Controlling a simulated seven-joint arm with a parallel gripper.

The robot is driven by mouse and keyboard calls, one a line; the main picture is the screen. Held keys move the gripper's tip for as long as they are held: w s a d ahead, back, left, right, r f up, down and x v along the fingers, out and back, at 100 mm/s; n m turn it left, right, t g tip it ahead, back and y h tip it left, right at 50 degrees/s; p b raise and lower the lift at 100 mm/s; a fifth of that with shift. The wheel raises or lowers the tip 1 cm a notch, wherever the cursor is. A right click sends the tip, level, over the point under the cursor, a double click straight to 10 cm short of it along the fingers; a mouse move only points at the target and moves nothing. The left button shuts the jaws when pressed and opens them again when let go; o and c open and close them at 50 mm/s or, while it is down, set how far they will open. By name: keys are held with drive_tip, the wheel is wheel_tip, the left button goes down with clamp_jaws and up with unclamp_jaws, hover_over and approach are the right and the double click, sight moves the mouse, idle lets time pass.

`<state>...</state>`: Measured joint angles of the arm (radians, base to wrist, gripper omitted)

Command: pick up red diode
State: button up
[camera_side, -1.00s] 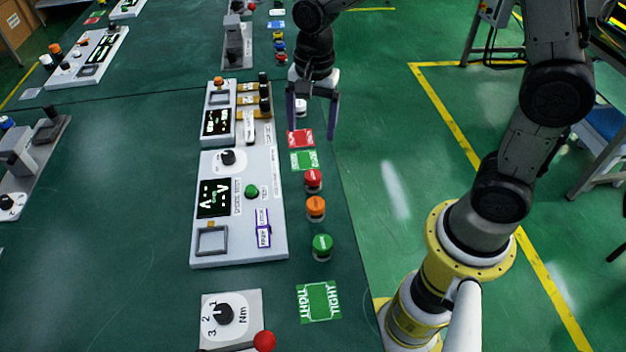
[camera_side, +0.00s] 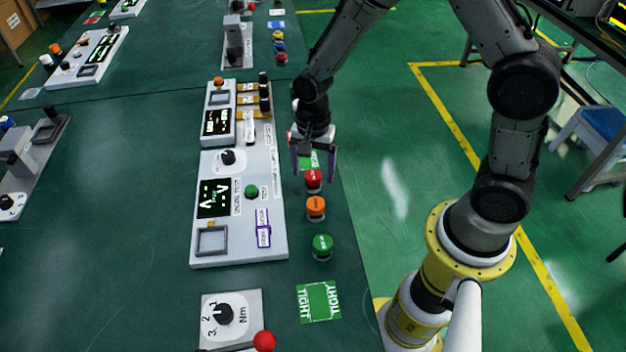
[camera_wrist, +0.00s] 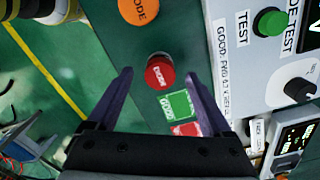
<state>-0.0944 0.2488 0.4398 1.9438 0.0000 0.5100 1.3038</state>
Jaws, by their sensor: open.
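The red diode (camera_side: 313,180) is a short round red cap with white lettering, standing on the green table just right of the grey test panel. My gripper (camera_side: 314,176) is open and points down above it, its two purple fingers apart. In the wrist view the red diode (camera_wrist: 160,72) lies between the lines of my gripper (camera_wrist: 162,75) fingers, just ahead of the tips, with nothing held. I cannot tell the exact height between the fingertips and the diode.
An orange diode (camera_side: 316,207) and a green diode (camera_side: 322,246) stand in line nearer the camera. The test panel (camera_side: 272,240) borders on the left. A green card (camera_wrist: 177,103) and a red card (camera_wrist: 186,129) lie beside the red diode. Open floor is right of the table edge.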

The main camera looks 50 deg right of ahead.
drive_tip(key=shift+f, duration=1.3)
clamp_jaws()
